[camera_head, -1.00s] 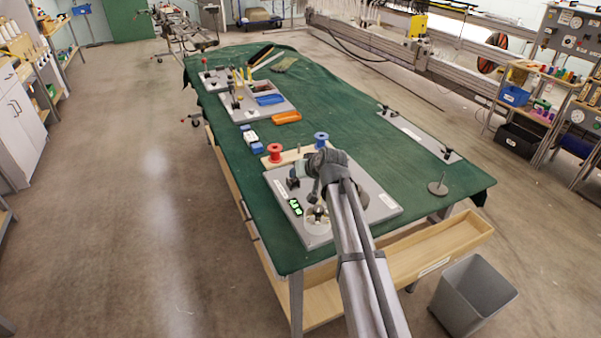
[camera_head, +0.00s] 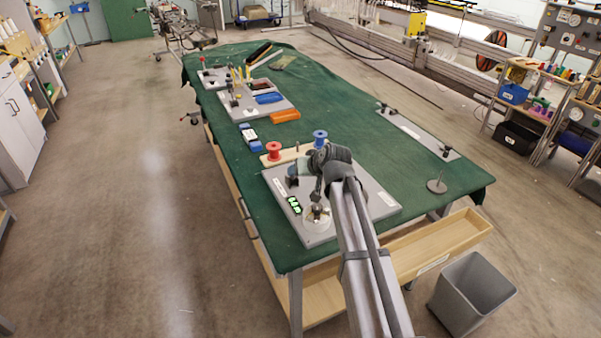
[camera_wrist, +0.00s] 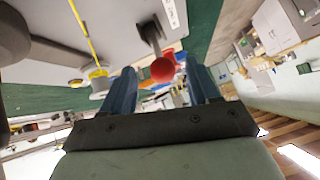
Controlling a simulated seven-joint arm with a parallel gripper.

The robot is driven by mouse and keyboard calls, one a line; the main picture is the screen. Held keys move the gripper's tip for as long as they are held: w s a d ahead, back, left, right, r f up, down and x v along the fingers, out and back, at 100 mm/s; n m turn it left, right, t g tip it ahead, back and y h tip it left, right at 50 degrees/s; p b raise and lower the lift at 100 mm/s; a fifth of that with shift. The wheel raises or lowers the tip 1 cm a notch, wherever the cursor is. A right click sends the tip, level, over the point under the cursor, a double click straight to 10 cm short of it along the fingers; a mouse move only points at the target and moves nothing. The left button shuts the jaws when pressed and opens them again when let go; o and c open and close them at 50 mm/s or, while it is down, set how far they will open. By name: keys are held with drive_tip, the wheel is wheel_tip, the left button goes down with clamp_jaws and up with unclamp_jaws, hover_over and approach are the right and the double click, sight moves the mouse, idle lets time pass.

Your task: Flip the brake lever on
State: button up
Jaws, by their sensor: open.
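A dark lever (camera_wrist: 149,34) with a red ball knob (camera_wrist: 163,70) sticks out from a grey board in the wrist view, which shows the scene tilted over. I take it for the brake lever. My gripper (camera_wrist: 162,88) is open, with its two blue fingers on either side of the knob in the picture; whether they touch it I cannot tell. In the head view my gripper (camera_head: 306,168) is low over the near grey board (camera_head: 360,198), by a dark block (camera_head: 292,182). The red knob is not clear there.
A red spool (camera_head: 273,150) and a blue spool (camera_head: 320,139) stand on a wooden strip behind the board. A green display (camera_head: 294,205) and a round clear part (camera_head: 317,217) are on the board's near left. The green table (camera_head: 350,115) is bare in its middle.

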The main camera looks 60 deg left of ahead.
drive_tip(key=v, duration=1.1)
drive_tip(key=shift+d+r, duration=0.15)
drive_tip(key=shift+d, duration=0.1)
